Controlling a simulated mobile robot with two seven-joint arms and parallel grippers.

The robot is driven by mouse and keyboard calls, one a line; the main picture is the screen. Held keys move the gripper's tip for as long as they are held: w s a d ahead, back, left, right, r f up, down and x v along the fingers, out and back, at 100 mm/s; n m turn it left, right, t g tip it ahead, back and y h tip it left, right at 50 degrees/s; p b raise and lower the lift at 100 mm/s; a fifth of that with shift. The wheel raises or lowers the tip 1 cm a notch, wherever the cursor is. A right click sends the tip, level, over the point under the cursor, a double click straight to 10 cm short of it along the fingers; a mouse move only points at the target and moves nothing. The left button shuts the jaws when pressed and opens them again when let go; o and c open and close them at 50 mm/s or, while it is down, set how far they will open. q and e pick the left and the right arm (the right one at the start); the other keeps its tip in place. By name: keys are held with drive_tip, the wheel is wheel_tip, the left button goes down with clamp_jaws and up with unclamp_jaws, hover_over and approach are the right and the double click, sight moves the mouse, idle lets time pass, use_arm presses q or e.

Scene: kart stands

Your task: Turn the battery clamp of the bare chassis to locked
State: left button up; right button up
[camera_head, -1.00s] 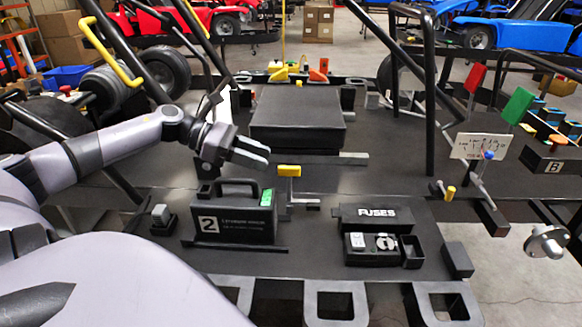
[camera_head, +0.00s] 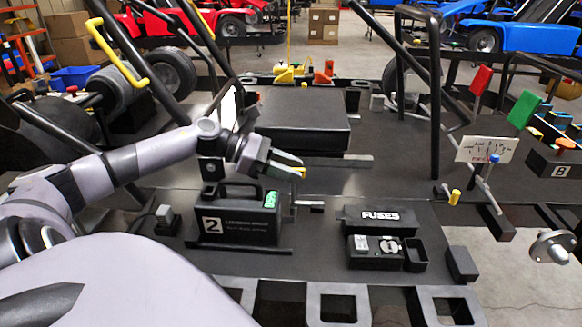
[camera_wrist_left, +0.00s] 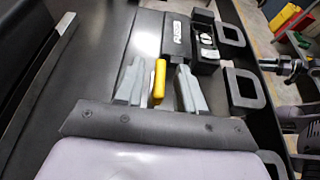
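The yellow handle of the battery clamp (camera_head: 300,172) is at the right of the black battery (camera_head: 236,226) marked 2, on the bare chassis deck (camera_head: 330,190). My left gripper (camera_head: 289,166) is over the battery's right end with its fingers at the handle, partly hiding it. In the left wrist view the yellow handle (camera_wrist_left: 158,80) lies between the two grey fingers of the left gripper (camera_wrist_left: 160,86), with a gap on both sides. The fingers are open. The clamp's lower part is mostly hidden there.
The fuse box (camera_head: 375,250) with its FUSES lid (camera_head: 380,219) sits right of the battery. A large black box (camera_head: 300,122) stands behind on the deck. A second yellow knob (camera_head: 455,197) and a blue-tipped lever (camera_head: 491,163) are farther right.

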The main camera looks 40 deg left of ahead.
use_arm(q)
drive_tip(key=shift+w+d+f, duration=0.1)
drive_tip(key=shift+w+d, duration=0.1)
clamp_jaws()
